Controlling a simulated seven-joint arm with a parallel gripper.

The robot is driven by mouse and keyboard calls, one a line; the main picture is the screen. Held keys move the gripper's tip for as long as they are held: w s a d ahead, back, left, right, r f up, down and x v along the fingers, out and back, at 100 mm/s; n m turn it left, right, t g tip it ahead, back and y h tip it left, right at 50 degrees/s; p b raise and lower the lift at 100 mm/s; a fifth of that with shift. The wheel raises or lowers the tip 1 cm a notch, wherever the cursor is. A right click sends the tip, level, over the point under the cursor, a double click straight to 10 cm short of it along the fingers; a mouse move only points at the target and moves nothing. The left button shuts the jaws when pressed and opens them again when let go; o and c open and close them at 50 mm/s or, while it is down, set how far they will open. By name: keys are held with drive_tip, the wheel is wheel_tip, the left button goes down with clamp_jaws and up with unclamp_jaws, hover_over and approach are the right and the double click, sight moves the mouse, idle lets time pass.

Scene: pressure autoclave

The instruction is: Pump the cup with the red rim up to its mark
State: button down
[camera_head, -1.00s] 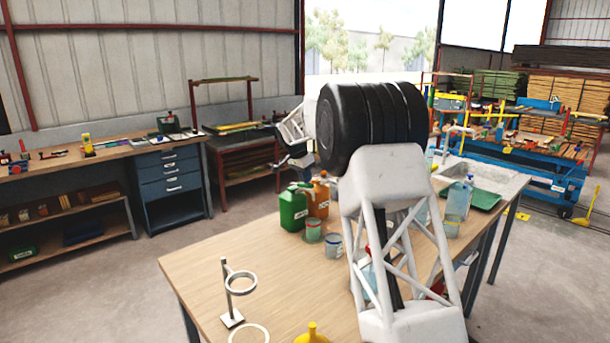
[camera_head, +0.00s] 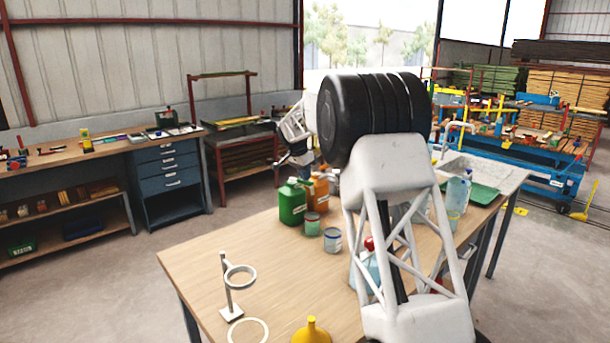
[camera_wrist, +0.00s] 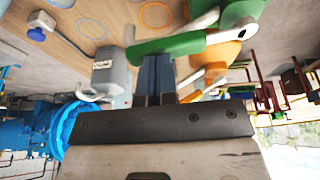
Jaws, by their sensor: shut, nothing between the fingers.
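Two small cups stand on the wooden table (camera_head: 215,255) in the head view. One cup (camera_head: 312,228) stands in front of the green canister (camera_head: 292,205); the other (camera_head: 333,241) is nearer, with a pale label. Rim colours are too small to tell surely, and no fill mark can be read. A bottle with a red top (camera_head: 369,244) is partly hidden behind my arm. My gripper (camera_wrist: 158,62) is shut and empty in the wrist view, its fingertips close to a green handle (camera_wrist: 180,43). I cannot tell whether they touch. In the head view it is left of the black joint, above the canisters.
An orange canister (camera_head: 318,193) stands beside the green one. A ring stand (camera_head: 231,290), a flat ring (camera_head: 248,331) and a yellow funnel (camera_head: 311,332) are at the front. Clear bottles (camera_head: 458,192) and a green tray (camera_head: 484,194) stand right. The table's left part is mostly clear.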

drive_tip(key=shift+r, duration=0.2)
drive_tip(key=shift+r, duration=0.6)
drive_tip(key=shift+r, duration=0.15)
drive_tip(key=shift+r, duration=0.55)
drive_tip(key=v, duration=1.2)
drive_tip(key=shift+d+r, duration=0.3)
drive_tip(key=shift+r, duration=0.05)
drive_tip(key=c, duration=1.8)
unclamp_jaws()
drive_tip(key=shift+w, duration=0.15)
